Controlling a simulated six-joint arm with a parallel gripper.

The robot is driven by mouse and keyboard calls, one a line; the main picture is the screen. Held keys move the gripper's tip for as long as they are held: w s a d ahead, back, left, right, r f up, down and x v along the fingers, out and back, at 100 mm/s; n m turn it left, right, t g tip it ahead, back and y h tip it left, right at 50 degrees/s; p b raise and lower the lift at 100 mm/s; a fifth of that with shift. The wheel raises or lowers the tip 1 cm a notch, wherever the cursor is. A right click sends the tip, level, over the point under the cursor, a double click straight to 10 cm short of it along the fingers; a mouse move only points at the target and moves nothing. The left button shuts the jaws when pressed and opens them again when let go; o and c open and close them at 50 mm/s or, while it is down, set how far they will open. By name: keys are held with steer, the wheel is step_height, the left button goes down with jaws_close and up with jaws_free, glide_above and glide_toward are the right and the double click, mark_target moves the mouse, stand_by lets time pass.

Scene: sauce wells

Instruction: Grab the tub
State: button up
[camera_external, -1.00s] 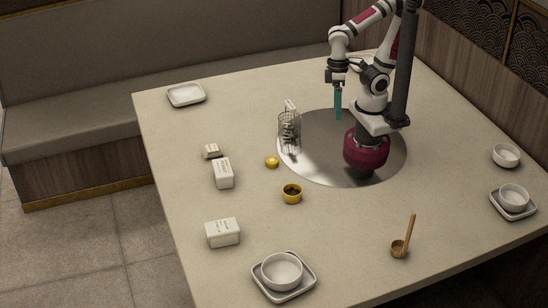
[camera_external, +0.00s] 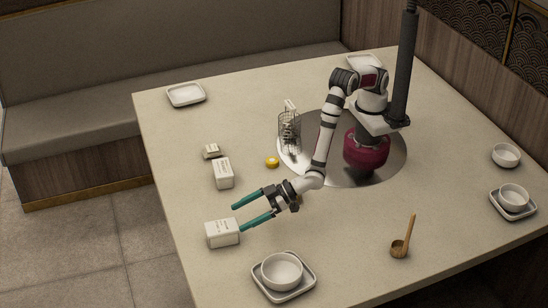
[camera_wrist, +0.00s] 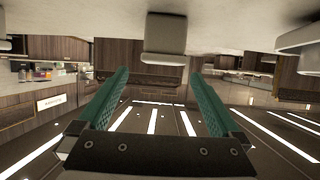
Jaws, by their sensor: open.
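A white block-shaped tub with lettering (camera_external: 222,233) stands on the table at the near left in the external view. My gripper (camera_external: 239,218) is open and empty, its two teal fingers stretched out low toward this tub. One fingertip lies right at the tub's edge in the picture; I cannot tell if they touch. In the wrist view the picture is upside down, and a grey-looking block, likely this tub (camera_wrist: 166,38), sits beyond and between the fingertips (camera_wrist: 159,74). A similar white tub (camera_external: 223,173) stands farther back.
A smaller white block (camera_external: 212,152), a yellow lid-like piece (camera_external: 272,162) and a wire holder (camera_external: 289,132) stand behind. A bowl (camera_external: 281,270) on a square plate is at the near edge. A wooden ladle (camera_external: 400,247) lies to the right. Table between is clear.

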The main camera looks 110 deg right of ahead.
mark_target(222, 226)
steer(key=x, duration=0.7)
steer(key=shift+w+a, duration=0.2)
steer(key=shift+w, duration=0.15)
jaws_close()
steer(key=shift+r, duration=0.1)
